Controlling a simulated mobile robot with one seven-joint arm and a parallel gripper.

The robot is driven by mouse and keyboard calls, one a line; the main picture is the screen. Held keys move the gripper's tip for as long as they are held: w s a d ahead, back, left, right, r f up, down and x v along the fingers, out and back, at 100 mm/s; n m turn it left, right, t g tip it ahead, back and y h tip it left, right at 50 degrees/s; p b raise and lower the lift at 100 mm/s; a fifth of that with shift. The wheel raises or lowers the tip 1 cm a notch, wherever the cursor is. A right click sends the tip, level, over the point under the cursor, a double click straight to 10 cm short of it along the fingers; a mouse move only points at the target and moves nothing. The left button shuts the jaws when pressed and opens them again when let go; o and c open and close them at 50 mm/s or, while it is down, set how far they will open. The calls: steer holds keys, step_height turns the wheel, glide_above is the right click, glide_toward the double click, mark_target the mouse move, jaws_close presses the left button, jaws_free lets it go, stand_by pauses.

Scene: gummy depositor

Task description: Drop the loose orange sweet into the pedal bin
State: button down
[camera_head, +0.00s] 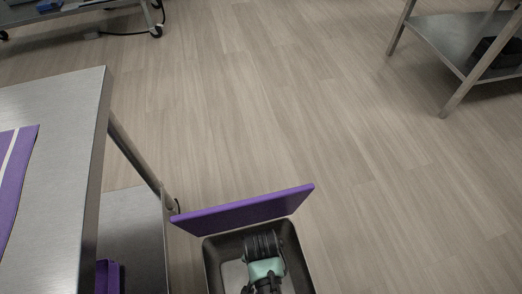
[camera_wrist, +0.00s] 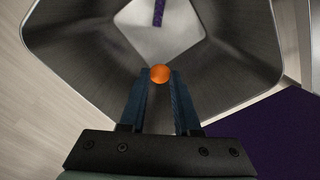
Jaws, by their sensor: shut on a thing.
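The orange sweet (camera_wrist: 160,73) is a small round ball between my gripper's fingertips in the wrist view. My gripper (camera_wrist: 160,80) is shut on it, over the opening of the pedal bin (camera_wrist: 235,85). The bin's steel inner walls and its paler bottom show below. In the head view the pedal bin (camera_head: 213,265) has its purple lid (camera_head: 245,211) up, and my arm reaches over its opening. The fingertips and the sweet are hidden there by my arm. The lid also shows at the lower right of the wrist view (camera_wrist: 270,135).
A steel table (camera_head: 60,120) with a purple mat (camera_head: 14,180) stands left of the bin. Its lower shelf holds a purple container (camera_head: 107,276). Another steel table (camera_head: 455,40) stands at the upper right. The wooden floor (camera_head: 270,110) between is clear.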

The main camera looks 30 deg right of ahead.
steer(key=c, duration=0.5)
jaws_free()
steer(key=shift+c, duration=0.2)
steer(key=shift+r, duration=0.2)
step_height(320, 180, up, 13)
steer(key=p, duration=0.5)
steer(key=shift+f+p, duration=0.15)
steer(key=shift+p, duration=0.25)
